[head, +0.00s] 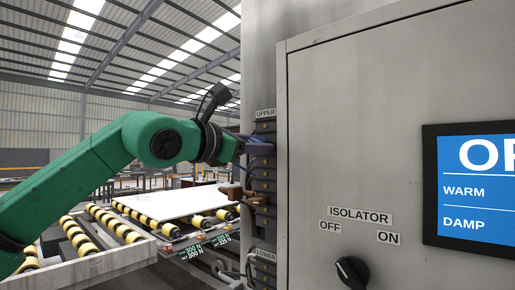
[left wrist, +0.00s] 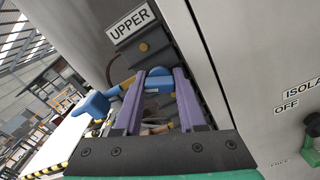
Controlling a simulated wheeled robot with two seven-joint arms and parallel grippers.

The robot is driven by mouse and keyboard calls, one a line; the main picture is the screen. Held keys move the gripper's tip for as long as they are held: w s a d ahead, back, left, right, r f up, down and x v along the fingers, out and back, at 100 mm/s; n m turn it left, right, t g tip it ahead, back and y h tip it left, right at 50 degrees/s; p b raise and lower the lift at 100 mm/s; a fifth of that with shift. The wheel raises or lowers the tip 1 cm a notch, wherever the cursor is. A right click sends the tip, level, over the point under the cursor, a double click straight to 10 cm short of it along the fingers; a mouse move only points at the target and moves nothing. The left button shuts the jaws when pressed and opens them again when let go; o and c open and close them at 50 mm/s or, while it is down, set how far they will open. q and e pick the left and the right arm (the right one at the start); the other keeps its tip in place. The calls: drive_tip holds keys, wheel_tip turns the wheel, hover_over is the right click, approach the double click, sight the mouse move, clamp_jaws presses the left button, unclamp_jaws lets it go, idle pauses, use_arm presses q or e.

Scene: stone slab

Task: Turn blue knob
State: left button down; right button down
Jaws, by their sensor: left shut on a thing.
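My left gripper (head: 260,144) reaches from the left to the narrow column of terminals on the cabinet's side, just below the UPPER label. In the left wrist view its two purple fingers (left wrist: 157,76) are closed on a blue knob (left wrist: 158,82), which shows between them near the tips. The fingers hide part of the knob, and its turned angle cannot be read. A second blue piece (left wrist: 94,104), shaped like a handle, sticks out left of the fingers. My right gripper is in neither view.
The UPPER label (left wrist: 131,23) is above the fingers. The grey cabinet door (head: 380,120) holds a blue screen (head: 478,190) and a black ISOLATOR switch (head: 352,271). A roller conveyor with a white slab (head: 175,203) lies left of the cabinet.

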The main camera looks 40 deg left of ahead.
use_arm(q)
drive_tip(key=shift+w+f, duration=0.1)
drive_tip(key=shift+f, duration=0.3)
drive_tip(key=c, duration=0.8)
unclamp_jaws()
drive_tip(key=shift+o, duration=0.2)
drive_tip(key=shift+s+r, duration=0.25)
drive_tip(key=s+b, duration=0.6)
drive_tip(key=s, duration=0.8)
drive_tip(key=shift+s+d+n, duration=0.15)
drive_tip(key=shift+s+n, duration=0.15)
